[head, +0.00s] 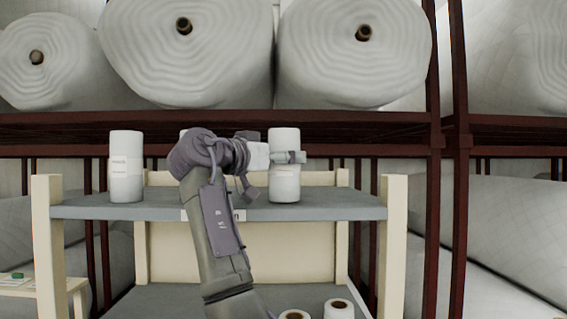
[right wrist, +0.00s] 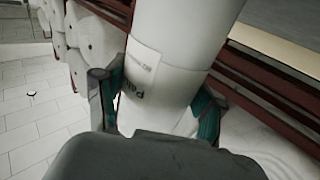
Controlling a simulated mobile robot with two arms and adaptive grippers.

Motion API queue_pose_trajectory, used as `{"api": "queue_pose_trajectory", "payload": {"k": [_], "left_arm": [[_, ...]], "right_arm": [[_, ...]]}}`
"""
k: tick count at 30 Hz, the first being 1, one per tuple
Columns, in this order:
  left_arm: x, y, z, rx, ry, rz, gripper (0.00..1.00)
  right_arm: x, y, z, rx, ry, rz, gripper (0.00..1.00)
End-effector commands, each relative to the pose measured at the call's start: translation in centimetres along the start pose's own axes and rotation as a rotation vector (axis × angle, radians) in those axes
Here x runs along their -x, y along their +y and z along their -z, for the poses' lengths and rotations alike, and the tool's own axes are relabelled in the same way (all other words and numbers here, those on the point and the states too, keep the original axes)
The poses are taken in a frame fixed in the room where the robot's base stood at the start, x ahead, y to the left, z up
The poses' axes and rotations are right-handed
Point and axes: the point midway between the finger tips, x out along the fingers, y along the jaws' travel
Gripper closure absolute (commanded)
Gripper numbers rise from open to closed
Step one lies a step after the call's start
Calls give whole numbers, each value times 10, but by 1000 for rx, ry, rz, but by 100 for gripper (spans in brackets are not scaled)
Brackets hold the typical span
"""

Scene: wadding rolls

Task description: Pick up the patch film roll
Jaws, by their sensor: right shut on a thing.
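A white upright roll (head: 285,183) is at the right part of the rack's grey upper shelf (head: 340,200). My right gripper (head: 290,157) is shut around its middle. In the right wrist view, the same roll (right wrist: 180,45) sits between both fingers of my right gripper (right wrist: 155,110), with a label showing partly readable dark letters that begin with "Pa". I cannot tell whether its base touches the shelf. My left gripper is in neither view.
Another white labelled roll (head: 126,165) stands at the left of the upper shelf. A third is mostly hidden behind my arm. Two white rolls (head: 339,309) show on the lower level. Big wadding rolls (head: 190,60) lie on dark red racking (head: 350,125) behind.

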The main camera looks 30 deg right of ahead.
Motion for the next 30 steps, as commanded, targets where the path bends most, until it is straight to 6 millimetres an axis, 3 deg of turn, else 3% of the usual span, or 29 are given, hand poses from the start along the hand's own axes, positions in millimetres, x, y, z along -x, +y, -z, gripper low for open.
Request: {"api": "queue_pose_trajectory", "payload": {"k": [8, 12, 21, 30], "left_arm": [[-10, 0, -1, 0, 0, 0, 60], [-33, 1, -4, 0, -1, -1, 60], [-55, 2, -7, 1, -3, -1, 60], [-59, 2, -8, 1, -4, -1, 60]], "right_arm": [[1, 3, 40, -5, 4, -1, 84], [-5, 38, 52, -12, 5, -3, 84], [-14, 96, 90, -7, 4, 0, 84], [-17, 117, 106, -4, 4, -1, 84]]}}
